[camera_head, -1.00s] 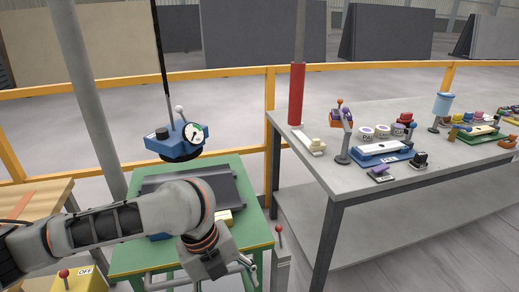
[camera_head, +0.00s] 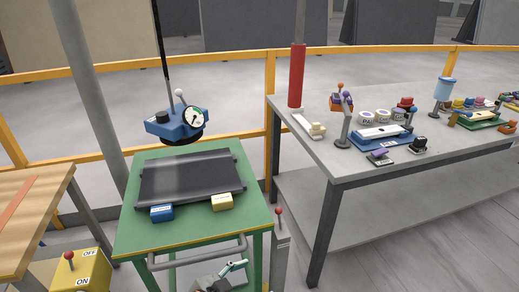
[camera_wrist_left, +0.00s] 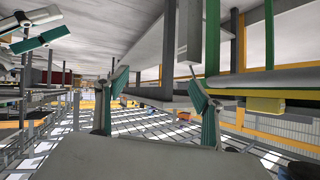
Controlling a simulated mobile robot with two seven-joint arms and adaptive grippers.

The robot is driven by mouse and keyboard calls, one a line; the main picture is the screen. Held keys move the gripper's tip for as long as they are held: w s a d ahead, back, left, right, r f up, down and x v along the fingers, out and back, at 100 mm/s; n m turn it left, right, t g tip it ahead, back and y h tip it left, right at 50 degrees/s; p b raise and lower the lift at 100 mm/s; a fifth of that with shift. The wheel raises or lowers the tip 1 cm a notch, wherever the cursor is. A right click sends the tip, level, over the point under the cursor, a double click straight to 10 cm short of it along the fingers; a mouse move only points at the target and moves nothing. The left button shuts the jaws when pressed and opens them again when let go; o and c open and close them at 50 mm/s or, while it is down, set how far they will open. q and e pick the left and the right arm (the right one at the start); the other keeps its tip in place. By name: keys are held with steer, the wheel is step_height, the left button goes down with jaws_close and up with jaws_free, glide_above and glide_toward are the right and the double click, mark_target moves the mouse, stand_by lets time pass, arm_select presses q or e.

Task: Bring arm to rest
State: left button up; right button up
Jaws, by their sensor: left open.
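My left gripper (camera_head: 232,274) shows at the bottom edge of the head view, low in front of the green table. Only its front end shows there. In the upside-down left wrist view, the two teal-padded fingers (camera_wrist_left: 160,92) stand wide apart with nothing between them. My right gripper (camera_wrist_left: 38,28) shows at the upper left of the left wrist view, its teal pads apart and empty. It does not show in the head view.
A grey lever post (camera_head: 281,250) stands close right. A grey workbench (camera_head: 350,165) holds several items.

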arm_select(q)
steer(key=s+a+f+n+t+y, duration=0.1)
steer(key=s+a+f+n+y, duration=0.2)
steer(key=s+a+f, duration=0.3)
steer(key=s+a+f+n+t+y, duration=0.1)
steer(key=s+a+f, duration=0.5)
steer(key=a, duration=0.6)
steer(key=n+y, duration=0.1)
steer(key=n, duration=0.1)
steer(key=shift+a+f+n+y, duration=0.15)
steer(key=shift+a+n+y, duration=0.05)
steer(key=shift+n+y, duration=0.2)
